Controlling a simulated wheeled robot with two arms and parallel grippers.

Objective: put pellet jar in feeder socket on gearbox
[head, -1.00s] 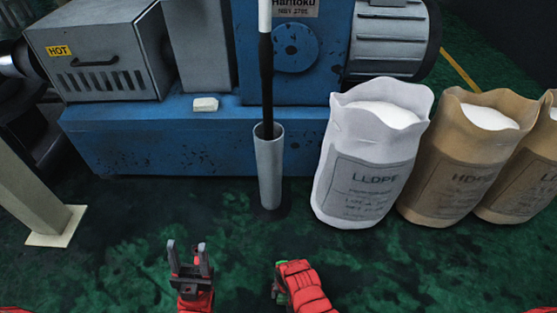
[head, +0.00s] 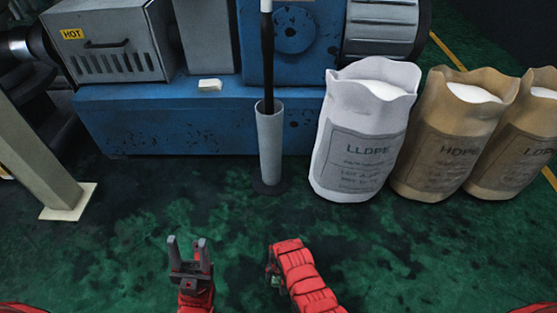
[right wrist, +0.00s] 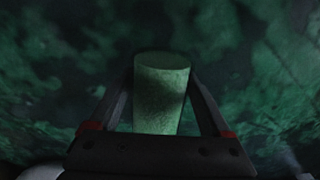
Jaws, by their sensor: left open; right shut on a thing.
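The pellet jar (right wrist: 161,95) is a pale green cylinder, standing between the two fingers of my right gripper (right wrist: 160,78) in the right wrist view. In the head view my right gripper (head: 273,268) is low in the middle, shut on the jar, and only a small green bit of the jar shows. My left gripper (head: 188,252) is open and empty, to the left of it. The blue machine housing (head: 292,60) at the top, probably the gearbox, is well ahead of both grippers. I cannot make out a feeder socket; the housing's top is cut off.
A grey upright tube (head: 271,145) with a black pole stands before the blue base. An LLDPE bag (head: 360,150) and brown bags (head: 440,150) stand to its right. A beige post (head: 40,160) is at left. The green floor in front is clear.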

